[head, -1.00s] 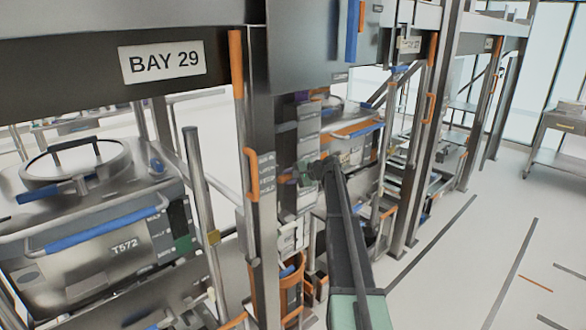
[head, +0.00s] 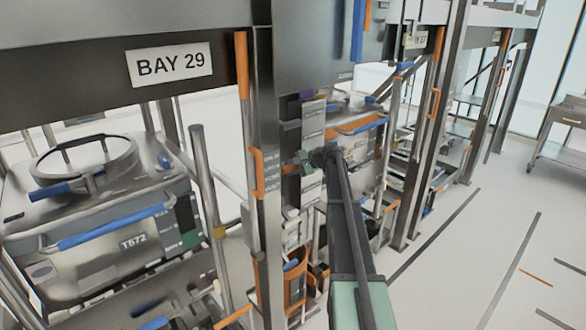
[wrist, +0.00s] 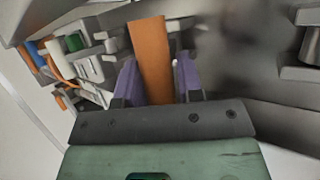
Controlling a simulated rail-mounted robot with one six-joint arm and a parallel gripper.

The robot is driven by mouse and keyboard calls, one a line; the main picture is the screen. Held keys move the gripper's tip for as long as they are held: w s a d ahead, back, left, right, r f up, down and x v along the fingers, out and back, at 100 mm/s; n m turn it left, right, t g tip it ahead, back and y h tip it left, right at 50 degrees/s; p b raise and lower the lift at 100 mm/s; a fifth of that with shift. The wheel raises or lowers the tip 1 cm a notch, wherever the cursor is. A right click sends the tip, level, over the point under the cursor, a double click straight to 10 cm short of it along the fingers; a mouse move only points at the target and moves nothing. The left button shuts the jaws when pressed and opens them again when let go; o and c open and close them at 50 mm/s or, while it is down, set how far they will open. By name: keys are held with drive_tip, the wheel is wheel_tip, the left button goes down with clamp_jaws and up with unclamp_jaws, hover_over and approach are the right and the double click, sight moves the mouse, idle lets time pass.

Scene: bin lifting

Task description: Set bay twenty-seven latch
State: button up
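My gripper (wrist: 160,90) shows in the wrist view with its two purple fingers apart. A flat orange bar (wrist: 152,60), which looks like a latch handle, stands between them, slightly tilted. The fingers lie close along both its sides; whether they press on it is unclear. In the head view my dark arm reaches into the bay right of the BAY 29 post, and my gripper (head: 308,165) is small and partly hidden there. The sign farther right (head: 415,40) is partly covered and its number is hard to read.
The BAY 29 sign (head: 170,65) hangs over a bin marked T572 (head: 110,235) at left. Steel posts with orange handles (head: 257,172) stand close to my arm. A grey cart (head: 560,125) stands at far right.

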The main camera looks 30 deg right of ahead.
drive_tip(key=o, duration=0.4)
drive_tip(key=shift+w, duration=0.1)
drive_tip(key=shift+c, duration=0.2)
drive_tip(key=p+v, duration=0.5)
drive_tip(key=v, duration=0.6)
drive_tip(key=shift+a, duration=0.15)
